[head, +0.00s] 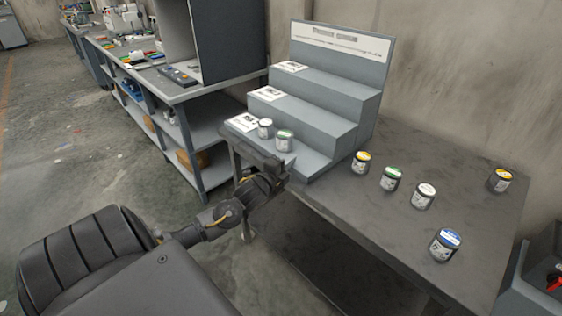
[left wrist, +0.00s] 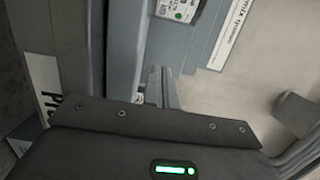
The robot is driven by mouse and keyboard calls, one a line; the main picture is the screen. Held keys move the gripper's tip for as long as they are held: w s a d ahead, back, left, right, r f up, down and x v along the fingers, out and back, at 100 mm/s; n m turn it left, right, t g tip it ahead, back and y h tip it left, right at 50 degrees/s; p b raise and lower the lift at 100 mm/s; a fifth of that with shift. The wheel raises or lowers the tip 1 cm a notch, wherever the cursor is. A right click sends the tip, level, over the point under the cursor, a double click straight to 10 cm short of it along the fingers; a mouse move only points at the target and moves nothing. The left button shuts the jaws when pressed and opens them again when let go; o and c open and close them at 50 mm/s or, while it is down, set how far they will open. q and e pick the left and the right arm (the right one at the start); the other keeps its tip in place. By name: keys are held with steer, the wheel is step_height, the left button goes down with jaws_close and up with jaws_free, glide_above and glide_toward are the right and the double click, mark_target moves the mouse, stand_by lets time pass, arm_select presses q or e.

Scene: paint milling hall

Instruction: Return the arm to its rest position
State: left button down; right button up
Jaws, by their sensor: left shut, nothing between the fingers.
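My left arm comes in from the left in the head view, reaching to the front of a grey stepped rack (head: 322,122). My left gripper (head: 264,160) is beside the rack's lowest step, near a white-lidded jar (head: 266,128) and a green-lidded jar (head: 284,141) standing on that step. The picture does not show clearly whether it touches the rack. In the left wrist view the gripper's fingers (left wrist: 163,87) are together with nothing between them. My right gripper is not in view.
Several jars stand on the dark table (head: 400,238) to the right, including a blue-lidded one (head: 445,245) and a yellow-lidded one (head: 500,180). A workbench (head: 190,92) with shelves stands behind at left. Open floor (head: 70,140) lies left.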

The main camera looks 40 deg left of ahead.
arm_select(q)
steer(key=shift+s+d+b, duration=0.15)
steer(key=shift+s+b, duration=0.05)
steer(key=shift+s, duration=1.15)
steer(key=shift+s+d+b, duration=0.1)
steer(key=shift+s+b, duration=0.05)
steer(key=shift+s, duration=1.2)
